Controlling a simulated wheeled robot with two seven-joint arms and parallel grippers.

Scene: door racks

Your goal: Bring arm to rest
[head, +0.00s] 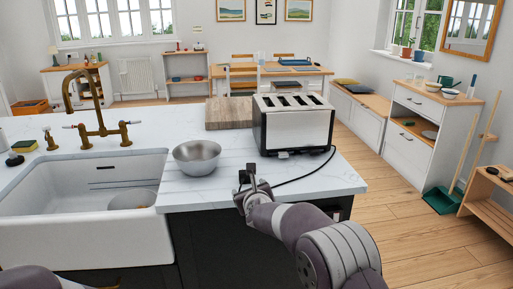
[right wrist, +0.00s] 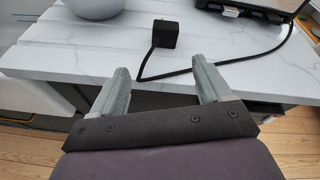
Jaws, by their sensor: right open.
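My right arm (head: 285,222) reaches in from the lower right of the head view. Its gripper (head: 247,182) is at the front edge of the marble counter, near the black plug of the toaster cord. In the right wrist view the gripper (right wrist: 162,82) is open and empty, its two grey fingers apart. The black plug (right wrist: 165,33) lies on the counter beyond the fingers, apart from them. The cord runs from it between the fingertips and off to the right. Part of my left arm (head: 28,280) shows at the lower left; its gripper is not in view.
A silver toaster (head: 293,128) stands on the marble counter (head: 105,165), right of a metal bowl (head: 197,157). A wooden board (head: 229,113) lies behind. A white sink (head: 80,190) with a brass tap (head: 100,115) is at left. Wooden floor (head: 415,235) is open at right.

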